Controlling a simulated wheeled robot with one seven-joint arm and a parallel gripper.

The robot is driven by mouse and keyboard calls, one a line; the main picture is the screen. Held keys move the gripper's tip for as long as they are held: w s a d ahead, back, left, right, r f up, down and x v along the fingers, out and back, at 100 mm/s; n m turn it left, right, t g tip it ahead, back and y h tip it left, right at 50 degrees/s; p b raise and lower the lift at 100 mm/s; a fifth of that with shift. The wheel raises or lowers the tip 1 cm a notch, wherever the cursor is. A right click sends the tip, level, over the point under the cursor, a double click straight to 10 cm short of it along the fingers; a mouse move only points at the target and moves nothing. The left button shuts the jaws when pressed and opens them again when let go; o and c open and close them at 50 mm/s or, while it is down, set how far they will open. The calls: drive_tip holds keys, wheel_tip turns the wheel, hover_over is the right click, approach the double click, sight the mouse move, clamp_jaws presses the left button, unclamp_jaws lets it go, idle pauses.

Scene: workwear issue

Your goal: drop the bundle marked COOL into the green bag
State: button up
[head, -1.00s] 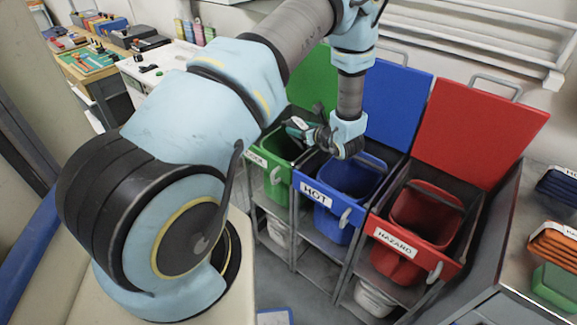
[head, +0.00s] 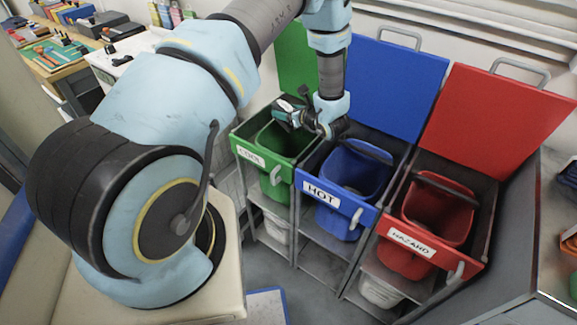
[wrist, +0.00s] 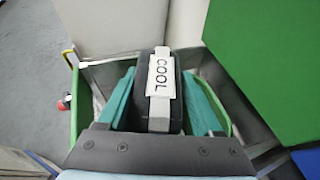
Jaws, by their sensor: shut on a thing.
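The bundle marked COOL (wrist: 162,85) is dark, with a white label reading COOL, and has teal pieces on both sides in the wrist view. My gripper (head: 297,114) is shut on it. In the head view the bundle (head: 286,110) hangs above the back part of the green bag (head: 272,182), apart from it. The green bag's mouth is open, and a COOL label sits on its front frame. In the wrist view the green rim (wrist: 75,115) shows around the bundle, and the bundle hides much of the opening.
A blue bag (head: 335,215) labelled HOT stands right of the green one, then a red bag (head: 405,262) labelled HAZARD. Raised green, blue (head: 395,90) and red (head: 495,110) lids stand behind them. A workbench (head: 50,60) with tools is at the far left.

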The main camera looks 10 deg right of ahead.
drive_tip(key=shift+f+b, duration=0.45)
drive_tip(key=shift+f, duration=0.85)
drive_tip(key=o, duration=1.6)
drive_tip(key=shift+c, duration=0.2)
drive_tip(key=b+v, duration=0.3)
drive_tip(key=v, duration=0.7)
drive_tip(key=shift+s+r+b, duration=0.25)
drive_tip(key=shift+s+b, duration=0.05)
drive_tip(key=shift+b, duration=0.1)
drive_tip(key=shift+d, duration=0.1)
